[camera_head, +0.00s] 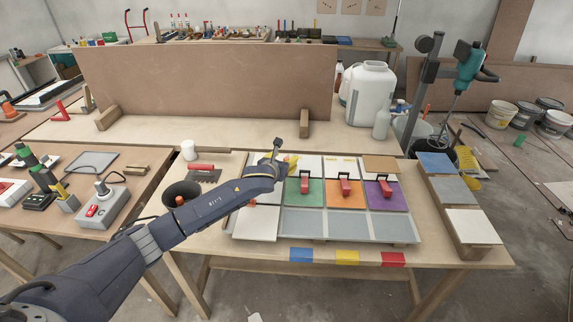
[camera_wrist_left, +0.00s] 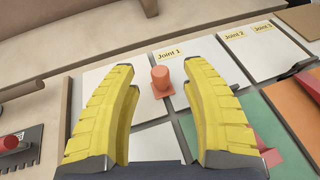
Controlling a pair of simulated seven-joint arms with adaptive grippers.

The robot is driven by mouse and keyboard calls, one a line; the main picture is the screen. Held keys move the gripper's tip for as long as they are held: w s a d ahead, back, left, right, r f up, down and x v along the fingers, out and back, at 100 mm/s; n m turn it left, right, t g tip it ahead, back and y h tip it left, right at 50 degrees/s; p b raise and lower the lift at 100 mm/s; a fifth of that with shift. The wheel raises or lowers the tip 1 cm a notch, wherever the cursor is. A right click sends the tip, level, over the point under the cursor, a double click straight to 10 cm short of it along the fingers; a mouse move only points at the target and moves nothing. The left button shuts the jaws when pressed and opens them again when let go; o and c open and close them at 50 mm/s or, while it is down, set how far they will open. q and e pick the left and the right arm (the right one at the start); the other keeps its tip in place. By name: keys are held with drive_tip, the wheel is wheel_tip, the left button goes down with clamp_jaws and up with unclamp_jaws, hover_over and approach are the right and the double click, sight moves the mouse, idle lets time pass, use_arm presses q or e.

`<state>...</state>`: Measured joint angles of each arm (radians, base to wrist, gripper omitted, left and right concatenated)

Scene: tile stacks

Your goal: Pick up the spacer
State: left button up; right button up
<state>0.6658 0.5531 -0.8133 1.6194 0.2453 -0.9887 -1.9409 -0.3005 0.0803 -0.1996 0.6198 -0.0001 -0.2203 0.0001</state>
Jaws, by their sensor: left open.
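A small orange-red spacer (camera_wrist_left: 161,82), a peg on a square base, stands at the label "Joint 1" between two white tiles (camera_wrist_left: 205,62) in the left wrist view. My left gripper (camera_wrist_left: 159,88) is open, with its yellow fingers on either side of the spacer in that view; I see no contact. In the head view the left gripper (camera_head: 288,162) is over the back left part of the tiles, and I cannot make out the spacer there. My right gripper is not in view.
Green (camera_head: 304,200), orange (camera_head: 341,203) and purple (camera_head: 388,202) tiles bear red-handled pieces. Grey tiles (camera_head: 305,222) lie in front. A notched trowel (camera_head: 203,174) and dark bucket (camera_head: 180,194) are at the left. Tile stacks (camera_head: 472,226) stand at the right; a board (camera_head: 210,80) rises behind.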

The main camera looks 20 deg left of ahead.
sight(286, 158)
use_arm(q)
drive_tip(key=shift+x, duration=1.6)
drive_tip(key=c, duration=0.9)
